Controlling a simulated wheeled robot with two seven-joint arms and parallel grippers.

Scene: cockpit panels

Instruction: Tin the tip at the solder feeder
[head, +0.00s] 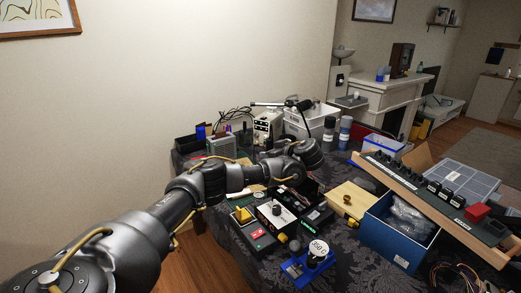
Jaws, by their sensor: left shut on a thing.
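My left arm reaches in from the lower left over the workbench. The tip is too small to make out clearly. A blue stand (298,271) with a white round spool or disc (318,248) marked "350" is at the near edge; it may be the solder feeder. The gripper is far behind it. My right gripper is not in view.
A grey power box (268,127) and white bin (322,122) stand at the back. Dark bottles (345,132) are right of them. A blue box (398,228) and a tilted switch panel (450,197) fill the right. Small control boxes (275,214) crowd the front.

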